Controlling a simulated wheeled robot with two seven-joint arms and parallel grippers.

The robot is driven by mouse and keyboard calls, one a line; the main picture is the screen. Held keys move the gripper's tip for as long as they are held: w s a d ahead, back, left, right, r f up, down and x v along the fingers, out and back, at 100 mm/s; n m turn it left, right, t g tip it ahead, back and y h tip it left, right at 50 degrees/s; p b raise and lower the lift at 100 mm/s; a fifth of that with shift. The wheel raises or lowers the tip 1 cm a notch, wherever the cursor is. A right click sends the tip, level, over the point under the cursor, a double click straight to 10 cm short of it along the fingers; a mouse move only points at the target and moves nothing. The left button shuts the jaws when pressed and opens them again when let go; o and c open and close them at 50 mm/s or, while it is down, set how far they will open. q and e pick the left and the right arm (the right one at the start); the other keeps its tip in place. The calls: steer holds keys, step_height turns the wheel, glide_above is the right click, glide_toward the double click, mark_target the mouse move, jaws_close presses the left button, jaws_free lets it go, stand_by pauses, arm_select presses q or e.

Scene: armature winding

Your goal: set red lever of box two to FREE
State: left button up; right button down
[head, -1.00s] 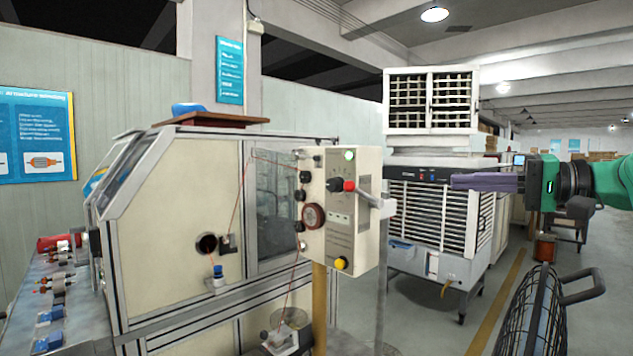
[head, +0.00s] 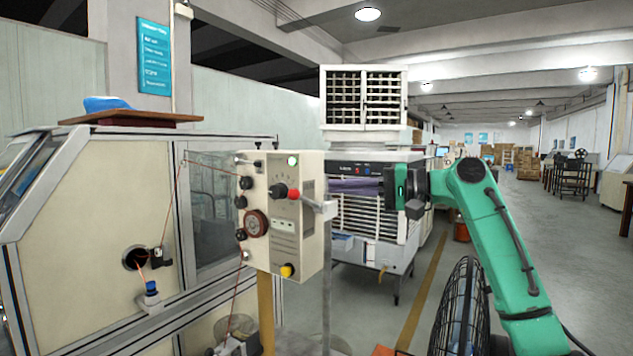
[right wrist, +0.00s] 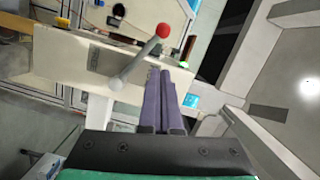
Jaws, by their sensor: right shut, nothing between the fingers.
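A cream control box (head: 312,245) stands on a post left of centre in the head view. Its red lever is a grey rod with a red ball (head: 293,193), pointing left from a grey hub (head: 328,208) at the box's right edge. The lever's red ball also shows in the right wrist view (right wrist: 163,31), with the rod running down-left. The panel lettering is too small to read. My right gripper (head: 333,185) has its purple fingers together and empty, tips near the box's right side by the lever. In the right wrist view the fingertips (right wrist: 168,70) appear beside the rod; contact cannot be told.
A winding machine (head: 85,225) stands left of the box, with a thin red wire strung between them. A white cooler unit (head: 405,240) stands behind my right gripper. A black wire-caged thing (head: 460,310) is at the lower right. The aisle floor beyond is open.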

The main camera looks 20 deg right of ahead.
mark_target(308, 202)
arm_select(q)
steer(key=shift+s+d+r+p, duration=0.15)
steer(key=shift+r+p, duration=0.4)
steer(key=shift+r, duration=0.4)
arm_select(e)
steer(key=a, duration=0.5)
steer(key=shift+w+a+f, duration=0.1)
steer(key=shift+w+f, duration=0.15)
steer(key=shift+f, duration=0.15)
arm_select(q)
steer(key=shift+d, duration=0.1)
arm_select(e)
steer(key=shift+f, duration=0.1)
arm_select(q)
steer(key=shift+f, duration=0.2)
arm_select(e)
steer(key=shift+a+f+n, duration=0.1)
steer(key=shift+f+n, duration=0.05)
steer(key=shift+n, duration=0.15)
